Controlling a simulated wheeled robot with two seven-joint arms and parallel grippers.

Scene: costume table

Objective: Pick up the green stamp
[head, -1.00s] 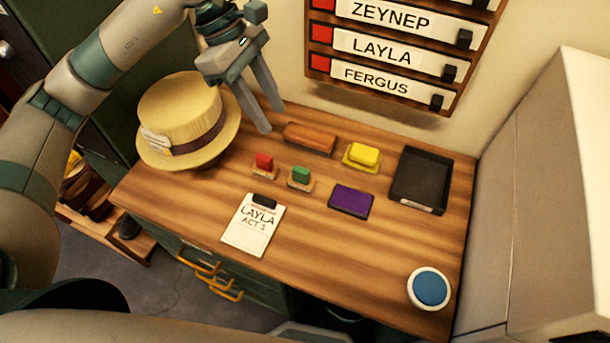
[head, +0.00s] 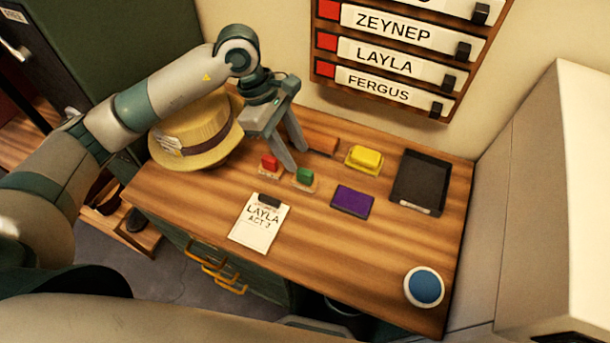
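The green stamp (head: 305,175) sits upright on its small wooden base on the table, between the red stamp (head: 269,163) and the purple pad (head: 353,200). My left gripper (head: 299,160) points down just behind and above the green stamp. Its two fingers are spread apart with nothing between them. One fingertip is near the gap between the red and green stamps. I cannot tell whether it touches anything. My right gripper is not in view.
A straw hat (head: 195,130) stands at the left, partly behind my arm. A brown block (head: 322,146), a yellow stamp (head: 364,158) and a black tray (head: 419,181) line the back. A clipboard (head: 259,223) and a blue round object (head: 424,287) lie in front. The front middle is clear.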

